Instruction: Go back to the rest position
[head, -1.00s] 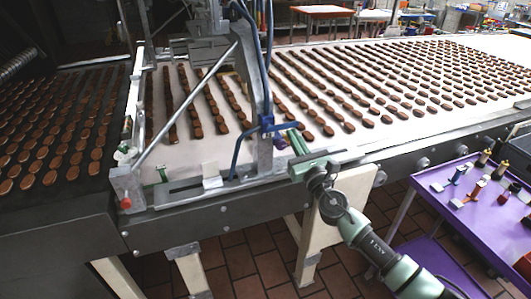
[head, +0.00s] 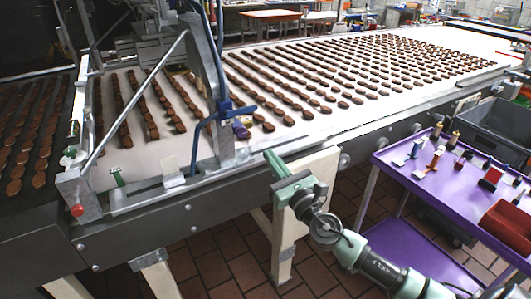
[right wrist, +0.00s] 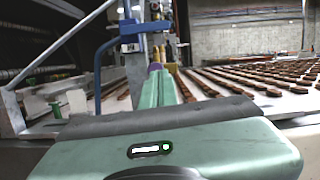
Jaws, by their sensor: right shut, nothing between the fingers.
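My right gripper (head: 268,158) is shut and empty, its green fingers held together. It is in front of the conveyor's near side rail, pointing toward the belt. In the right wrist view the shut fingers (right wrist: 157,88) point at the machine frame and the rows of biscuits (right wrist: 235,82). A small purple thing (head: 241,131) lies on the belt edge beside the metal post, apart from the fingers. My left gripper is not in view.
The white conveyor belt (head: 352,117) carries many rows of brown biscuits. A metal frame with a blue clamp (head: 228,111) stands over its left part. A purple cart (head: 410,180) with small bottles and a red bin (head: 508,228) stands at the right. Tiled floor (head: 222,262) shows below.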

